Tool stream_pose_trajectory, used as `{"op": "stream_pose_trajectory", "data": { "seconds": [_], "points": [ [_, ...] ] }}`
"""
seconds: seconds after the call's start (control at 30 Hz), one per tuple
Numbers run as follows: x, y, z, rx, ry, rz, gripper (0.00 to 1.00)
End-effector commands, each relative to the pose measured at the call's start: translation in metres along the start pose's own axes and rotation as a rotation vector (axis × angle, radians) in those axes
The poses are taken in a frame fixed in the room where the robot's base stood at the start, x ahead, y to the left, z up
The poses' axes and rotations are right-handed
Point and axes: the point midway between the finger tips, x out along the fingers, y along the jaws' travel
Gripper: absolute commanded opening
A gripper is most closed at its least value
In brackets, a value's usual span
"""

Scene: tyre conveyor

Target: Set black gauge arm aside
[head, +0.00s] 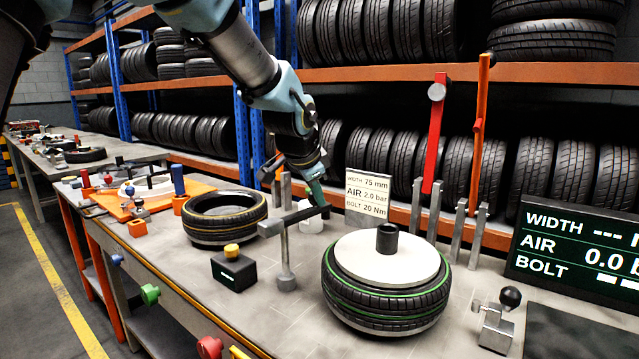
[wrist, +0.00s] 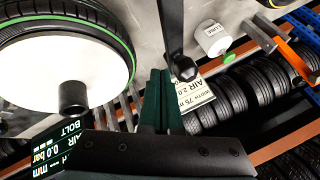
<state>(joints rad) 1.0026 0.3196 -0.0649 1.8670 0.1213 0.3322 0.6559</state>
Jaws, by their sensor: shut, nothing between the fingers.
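The black gauge arm (head: 290,219) is a dark bar lying across the top of a grey post (head: 285,255) on the bench, left of the green-lined tyre (head: 388,290). In the wrist view, the gauge arm (wrist: 172,28) comes down from the top edge and ends in a dark rounded tip. My gripper (head: 318,196) is above the bar's right end in the head view. In the wrist view, its green fingers (wrist: 160,75) are shut together and empty, close beside that tip. I cannot tell whether they touch it.
A white sign (head: 367,192) and a white container (head: 311,220) stand behind the bar. Upright grey posts (head: 436,212) stand behind the tyre. A black box with a yellow knob (head: 233,268) and a yellow-lined tyre (head: 224,216) are left. Bare bench (head: 285,312) shows in front.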

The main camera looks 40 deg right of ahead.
Motion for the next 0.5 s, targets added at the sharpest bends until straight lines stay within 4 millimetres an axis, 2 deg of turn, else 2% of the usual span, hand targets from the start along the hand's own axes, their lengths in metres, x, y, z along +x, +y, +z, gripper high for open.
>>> {"op": "stream_pose_trajectory", "data": {
  "seconds": [0.13, 0.5],
  "points": [
    [0.0050, -0.0096, -0.0003, 0.001, 0.000, 0.001, 0.00],
    [0.0071, -0.0112, -0.0001, 0.002, 0.001, 0.001, 0.00]
  ]
}}
